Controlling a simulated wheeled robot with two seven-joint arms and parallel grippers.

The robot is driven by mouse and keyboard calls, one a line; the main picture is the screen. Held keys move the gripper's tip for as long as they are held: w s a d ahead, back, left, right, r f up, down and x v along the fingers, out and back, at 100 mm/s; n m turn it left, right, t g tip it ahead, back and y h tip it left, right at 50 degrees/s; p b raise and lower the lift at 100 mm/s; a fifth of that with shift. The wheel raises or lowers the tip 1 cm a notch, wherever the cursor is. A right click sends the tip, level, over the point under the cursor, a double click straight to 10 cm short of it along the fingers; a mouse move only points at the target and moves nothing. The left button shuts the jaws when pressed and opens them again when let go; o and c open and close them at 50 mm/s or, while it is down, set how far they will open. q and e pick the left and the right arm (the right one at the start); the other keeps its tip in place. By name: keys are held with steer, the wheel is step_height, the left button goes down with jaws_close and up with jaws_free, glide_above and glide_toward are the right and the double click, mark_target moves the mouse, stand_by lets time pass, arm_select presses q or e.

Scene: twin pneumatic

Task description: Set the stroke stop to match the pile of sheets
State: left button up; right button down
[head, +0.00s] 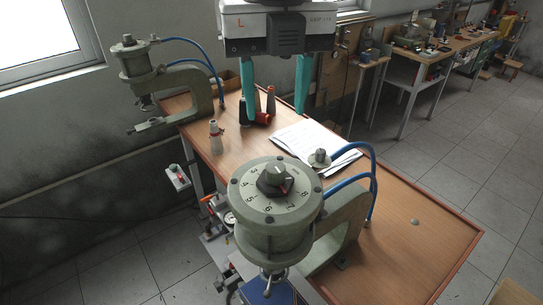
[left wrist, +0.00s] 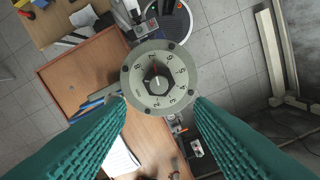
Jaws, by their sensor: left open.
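A red mark on the knob points roughly toward 7. The dial also shows in the left wrist view (left wrist: 139,88), with the knob (left wrist: 157,78) ahead of the fingers. My left gripper (head: 276,98) is open and empty, with teal fingers apart, above and beyond the dial in the head view. In the left wrist view its fingers (left wrist: 157,112) are spread. A dark blue block or pile (head: 262,292) is partly visible under the press. My right gripper is out of view.
A second similar press (head: 140,65) stands at the far left. White papers (head: 298,137), dark and red cones (head: 269,103), and a small white-and-red bottle (head: 216,138) are on the wooden table (head: 410,262). Blue hoses (head: 368,160) curve beside the near press. The table's right part is mostly clear.

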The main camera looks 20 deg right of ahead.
mark_target(276, 167)
arm_select(q)
step_height(276, 167, down, 10)
steer(key=p, duration=0.3)
steer(key=shift+w+f, duration=0.1)
steer(key=shift+f, duration=0.4)
steer(key=c, duration=1)
